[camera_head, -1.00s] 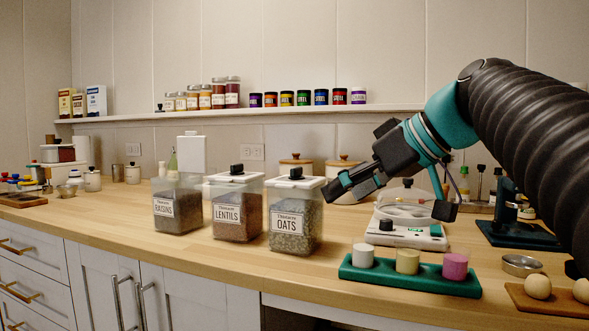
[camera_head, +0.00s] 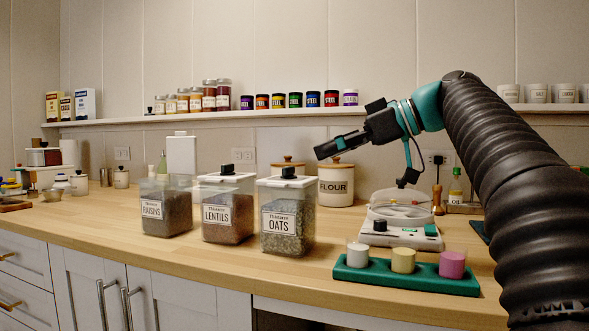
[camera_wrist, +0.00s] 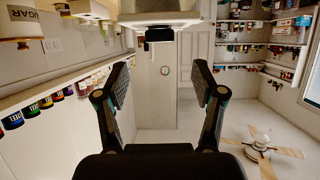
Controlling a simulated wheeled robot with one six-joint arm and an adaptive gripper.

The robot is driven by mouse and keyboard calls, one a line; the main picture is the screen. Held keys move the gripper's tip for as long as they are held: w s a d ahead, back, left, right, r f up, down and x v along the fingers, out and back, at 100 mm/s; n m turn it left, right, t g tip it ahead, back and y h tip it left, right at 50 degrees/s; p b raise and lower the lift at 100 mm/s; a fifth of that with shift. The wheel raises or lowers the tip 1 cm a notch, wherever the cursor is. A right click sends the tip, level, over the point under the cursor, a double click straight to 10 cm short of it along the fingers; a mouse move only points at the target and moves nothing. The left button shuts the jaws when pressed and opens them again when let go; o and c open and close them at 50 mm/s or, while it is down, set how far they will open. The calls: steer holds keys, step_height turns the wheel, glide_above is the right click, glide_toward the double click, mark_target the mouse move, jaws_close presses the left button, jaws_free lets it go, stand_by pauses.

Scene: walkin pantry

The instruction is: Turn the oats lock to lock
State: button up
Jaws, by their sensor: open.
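The oats jar (camera_head: 286,236) is a clear square container with a white lid (camera_head: 287,182) and a black knob (camera_head: 288,172) on top. It stands upright on the counter, right of the lentils jar. My gripper (camera_head: 325,151) is in the air above and to the right of the knob, pointing left, apart from it. In the upside-down wrist view, my gripper (camera_wrist: 162,80) has its two fingers spread with nothing between them. A white lid with a black knob (camera_wrist: 158,35) shows beyond the fingertips at the top, likely the oats jar.
The lentils jar (camera_head: 228,213) and raisins jar (camera_head: 166,213) stand close on the left. A flour canister (camera_head: 336,186) is behind right. A white device (camera_head: 402,232) and a green tray (camera_head: 420,281) with three coloured cylinders sit at right. A jar shelf (camera_head: 300,112) runs behind.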

mark_target(290, 167)
steer(key=x, duration=0.8)
steer(key=shift+a+b, duration=0.15)
steer(key=shift+b, duration=0.15)
steer(key=c, duration=1.2)
